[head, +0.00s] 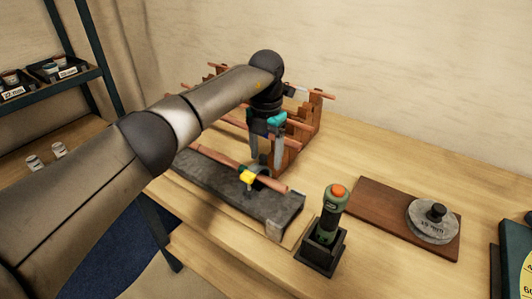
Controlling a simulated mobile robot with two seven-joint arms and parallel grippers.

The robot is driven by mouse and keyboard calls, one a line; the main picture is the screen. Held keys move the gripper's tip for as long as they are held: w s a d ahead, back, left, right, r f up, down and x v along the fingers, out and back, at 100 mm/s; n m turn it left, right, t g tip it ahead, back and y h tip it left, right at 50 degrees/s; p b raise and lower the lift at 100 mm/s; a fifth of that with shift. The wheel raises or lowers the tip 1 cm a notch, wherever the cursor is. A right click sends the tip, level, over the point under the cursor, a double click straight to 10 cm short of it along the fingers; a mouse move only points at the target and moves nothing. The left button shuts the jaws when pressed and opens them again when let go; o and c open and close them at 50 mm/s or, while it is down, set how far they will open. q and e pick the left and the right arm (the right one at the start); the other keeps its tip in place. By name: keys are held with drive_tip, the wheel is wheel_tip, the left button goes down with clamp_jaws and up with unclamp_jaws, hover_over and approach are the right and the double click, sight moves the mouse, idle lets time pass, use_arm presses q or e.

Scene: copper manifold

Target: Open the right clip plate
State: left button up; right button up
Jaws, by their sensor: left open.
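My left gripper (267,160) is open and points down, its two fingers apart, in front of the wooden rack. The rack (302,132) has brown uprights carrying copper pipes (315,95) at the back of the bench. A small teal piece (277,118) shows right at the gripper; I cannot tell whether it is a clip plate or part of the gripper. My arm and gripper hide much of the rack, and I cannot clearly make out the right clip plate. My right gripper is not in view.
A grey block (225,190) in front of the rack bears a copper pipe and a yellow piece (247,177). A green tool with an orange top (331,205) stands in a dark holder. A brown board (385,205) with a round grey weight (433,222) lies right. Bench behind the board is clear.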

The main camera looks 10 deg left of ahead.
use_arm(q)
drive_tip(key=shift+r+p, duration=2.4)
drive_tip(key=shift+r, duration=0.6)
drive_tip(key=shift+f, duration=0.1)
